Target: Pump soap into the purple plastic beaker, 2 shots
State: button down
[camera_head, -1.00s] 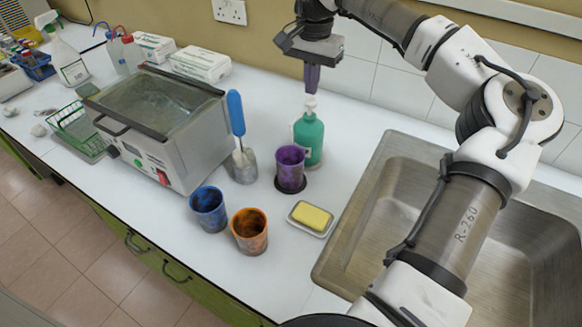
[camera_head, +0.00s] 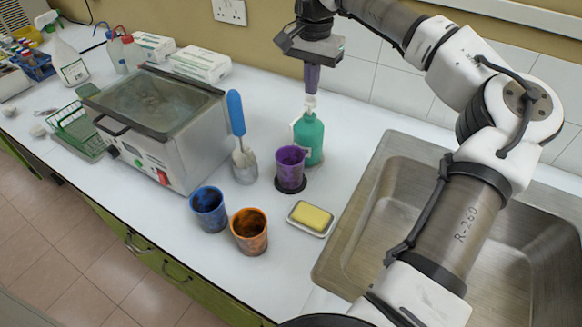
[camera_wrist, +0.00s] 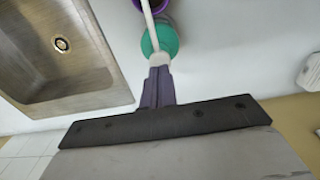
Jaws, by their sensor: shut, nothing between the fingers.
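The purple plastic beaker (camera_head: 290,170) stands upright on a dark round base on the white counter. The green soap bottle (camera_head: 309,139) with a white pump head (camera_head: 310,102) stands just behind it. My gripper (camera_head: 312,88) points down with its fingers shut and empty, directly above the pump head; I cannot tell whether the tips touch it. In the wrist view the shut fingers (camera_wrist: 157,88) line up over the green bottle (camera_wrist: 166,42), and the white pump nozzle (camera_wrist: 148,18) reaches toward the purple beaker (camera_wrist: 150,5).
A blue cup (camera_head: 208,209) and an orange cup (camera_head: 249,232) stand in front. A yellow sponge or soap (camera_head: 311,216) lies on a dish. A blue-handled tool (camera_head: 236,113) stands in a holder left of the beaker. A steel sink (camera_head: 345,262) is at right, a metal bath (camera_head: 190,150) at left.

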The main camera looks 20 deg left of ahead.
aim_at(310, 100)
jog(key=shift+f, duration=0.1)
jog(key=shift+f+b, duration=0.65)
jog(key=shift+f, duration=0.85)
jog(key=shift+r, duration=0.1)
jog(key=shift+r+p, duration=1.25)
jog(key=shift+r, duration=0.2)
jog(key=shift+f, duration=0.2)
